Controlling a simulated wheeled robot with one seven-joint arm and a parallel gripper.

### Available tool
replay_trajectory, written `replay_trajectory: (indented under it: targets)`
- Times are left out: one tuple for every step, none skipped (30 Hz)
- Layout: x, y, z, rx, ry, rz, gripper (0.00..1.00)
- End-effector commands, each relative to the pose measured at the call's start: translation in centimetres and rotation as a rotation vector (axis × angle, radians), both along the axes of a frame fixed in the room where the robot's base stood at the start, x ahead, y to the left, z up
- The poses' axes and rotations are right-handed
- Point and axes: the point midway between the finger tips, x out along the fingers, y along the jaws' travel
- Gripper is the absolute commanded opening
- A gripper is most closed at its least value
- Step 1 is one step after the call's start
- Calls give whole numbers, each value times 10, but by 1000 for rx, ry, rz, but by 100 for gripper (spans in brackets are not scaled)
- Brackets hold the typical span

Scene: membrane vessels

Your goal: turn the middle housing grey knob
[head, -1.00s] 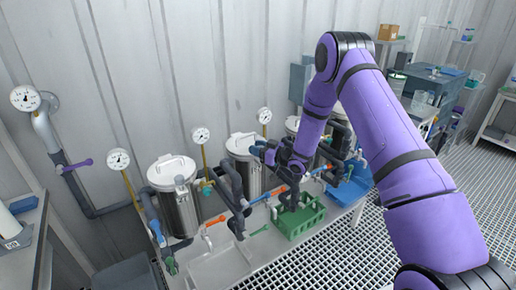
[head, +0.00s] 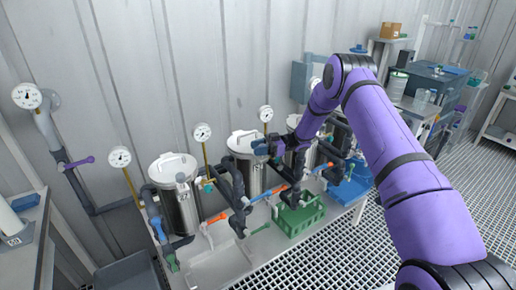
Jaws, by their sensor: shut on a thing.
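The middle housing (head: 246,165) is a steel cylinder with a light lid, standing between two similar housings. A small blue-grey knob (head: 260,147) shows at its upper right, beside the lid, and appears to be the grey knob. My gripper (head: 271,147) reaches in from the right at the height of this knob. It is shut on what appears to be the knob. The fingertips are small and dark here, and the exact contact is hard to see.
The left housing (head: 177,195) and the right housing (head: 296,156) flank the middle one. Dark pipes with orange handles (head: 264,195) run in front. A green crate (head: 299,217) and a blue tray (head: 349,192) stand on the bench. Gauges (head: 203,132) rise behind.

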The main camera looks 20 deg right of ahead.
Motion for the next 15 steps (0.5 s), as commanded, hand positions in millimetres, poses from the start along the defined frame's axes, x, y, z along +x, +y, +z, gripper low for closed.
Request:
replay_trajectory:
  targets:
    - [1,0,1,0,-4,20,12]
    - [1,1,1,1,-4,32,12]
    - [0,0,1,1,-3,47,12]
    - [0,0,1,1,-3,56,12]
    - [0,0,1,1,-3,64,12]
    - [0,0,1,1,-3,73,12]
    - [-1,0,1,1,-3,79,12]
    - [-1,0,1,1,-2,85,12]
    - [-1,0,1,2,-2,91,12]
    - [-1,0,1,2,-2,94,12]
    - [-1,0,1,2,-2,97,12]
    - [-1,0,1,2,-2,99,12]
    - [-1,0,1,2,-2,100,12]
    - [-1,0,1,2,-2,101,12]
    - [-1,0,1,2,-2,102,12]
